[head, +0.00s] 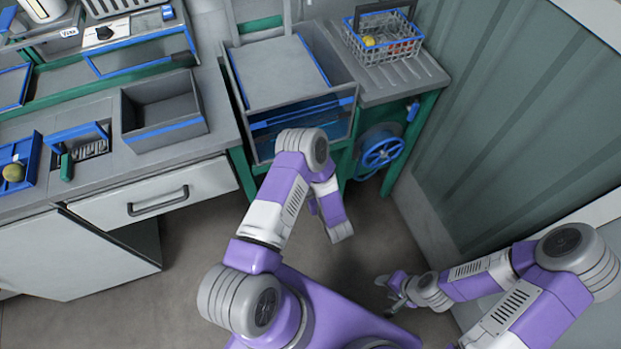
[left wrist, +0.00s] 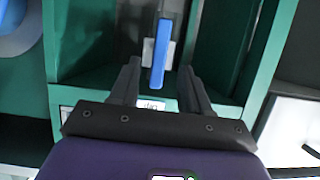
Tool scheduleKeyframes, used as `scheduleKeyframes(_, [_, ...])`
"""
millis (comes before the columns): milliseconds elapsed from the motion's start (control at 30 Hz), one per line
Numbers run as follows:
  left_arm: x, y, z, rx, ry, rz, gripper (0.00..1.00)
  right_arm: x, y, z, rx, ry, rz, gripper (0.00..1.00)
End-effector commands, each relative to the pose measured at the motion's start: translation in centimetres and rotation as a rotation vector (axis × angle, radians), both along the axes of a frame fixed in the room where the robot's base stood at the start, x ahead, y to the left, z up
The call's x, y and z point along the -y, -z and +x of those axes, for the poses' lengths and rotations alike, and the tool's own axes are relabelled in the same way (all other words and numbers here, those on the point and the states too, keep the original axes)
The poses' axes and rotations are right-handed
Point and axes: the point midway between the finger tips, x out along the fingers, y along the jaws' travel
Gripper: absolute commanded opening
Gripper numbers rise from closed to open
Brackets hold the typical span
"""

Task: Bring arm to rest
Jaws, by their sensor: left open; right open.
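My left arm (head: 270,210) reaches up from the bottom middle of the head view and bends at the elbow in front of the green-framed stand. Its forearm points down and its gripper is hidden there. In the left wrist view my left gripper (left wrist: 160,85) is open. A blue bar (left wrist: 161,50) shows between and beyond its dark fingers; I cannot tell whether they touch it. My right arm (head: 480,280) comes in from the lower right. Its gripper (head: 388,292) is open and empty, low over the bare floor.
A grey drawer cabinet (head: 155,190) with a workbench top stands at left, holding a grey bin (head: 163,122). A wire basket (head: 385,47) stands at the back right by a blue wheel (head: 381,152). A grey-green wall panel (head: 530,110) closes the right side. Floor in front is clear.

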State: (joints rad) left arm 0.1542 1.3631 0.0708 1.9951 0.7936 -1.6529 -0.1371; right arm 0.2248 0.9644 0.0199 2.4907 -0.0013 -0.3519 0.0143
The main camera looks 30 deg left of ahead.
Motion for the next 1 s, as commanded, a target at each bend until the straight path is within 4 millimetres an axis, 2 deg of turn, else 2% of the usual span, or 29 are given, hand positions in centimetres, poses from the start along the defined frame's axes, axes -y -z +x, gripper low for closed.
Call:
scheduleKeyframes(633, [0.5, -0.2, -0.4, -0.001, 0.000, -0.001, 0.47, 0.0, -0.2, 0.0, 0.000, 0.000, 0.000, 0.49])
scheduleKeyframes(767, [0.9, -0.1, -0.3, -0.019, 0.031, -0.051, 0.47, 0.0, -0.5, 0.0, 0.000, 0.000, 0.000, 0.49])
scheduleKeyframes(867, [2.2, 0.3, -0.4, -0.074, 0.107, -0.170, 0.47, 0.0, -1.1, 0.0, 0.000, 0.000, 0.000, 0.49])
scheduleKeyframes(1000, [5.9, 0.7, -1.9, -0.219, 0.278, -0.414, 0.47, 0.0, -2.2, 0.0, 0.000, 0.000, 0.000, 0.49])
